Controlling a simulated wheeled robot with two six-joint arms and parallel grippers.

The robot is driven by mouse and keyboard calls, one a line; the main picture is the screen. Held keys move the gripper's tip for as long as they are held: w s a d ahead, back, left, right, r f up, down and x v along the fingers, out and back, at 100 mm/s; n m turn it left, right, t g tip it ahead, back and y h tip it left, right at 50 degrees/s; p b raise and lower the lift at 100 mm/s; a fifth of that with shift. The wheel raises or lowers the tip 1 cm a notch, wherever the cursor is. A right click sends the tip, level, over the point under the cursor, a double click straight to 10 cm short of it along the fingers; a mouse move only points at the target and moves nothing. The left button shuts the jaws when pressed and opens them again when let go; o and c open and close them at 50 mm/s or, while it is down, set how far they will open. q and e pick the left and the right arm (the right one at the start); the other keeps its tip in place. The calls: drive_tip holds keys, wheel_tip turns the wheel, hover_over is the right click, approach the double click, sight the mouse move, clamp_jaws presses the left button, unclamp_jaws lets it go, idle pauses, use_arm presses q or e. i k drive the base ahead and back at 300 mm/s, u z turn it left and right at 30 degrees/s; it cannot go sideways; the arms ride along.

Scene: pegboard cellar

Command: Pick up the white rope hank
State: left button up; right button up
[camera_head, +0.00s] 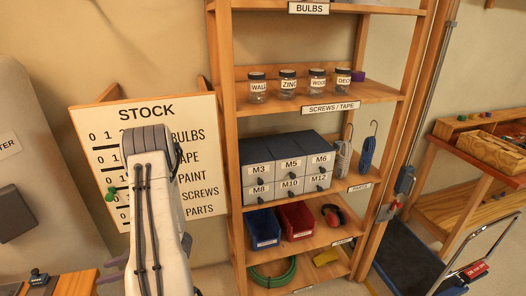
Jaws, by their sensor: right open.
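The white rope hank (342,160) hangs from a dark hook at the right end of the shelf labelled PARTS, beside a blue rope hank (365,154). My right gripper (110,271) shows only in part low at the left, with grey-purple fingers poking out past my white arm link. It is open, far from the hank, and I see nothing between its fingers. The rest of it is hidden behind the arm. My left gripper is not in view.
Grey drawer units (289,165) stand left of the hanks. Glass jars (288,84) stand above, with blue (263,229) and red (296,221) bins below. A STOCK board (150,112) stands behind my arm. A trolley (410,258) and bench (465,205) are at right.

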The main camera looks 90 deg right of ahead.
sight(346, 149)
drive_tip(key=z, duration=2.45)
drive_tip(key=i, duration=0.95)
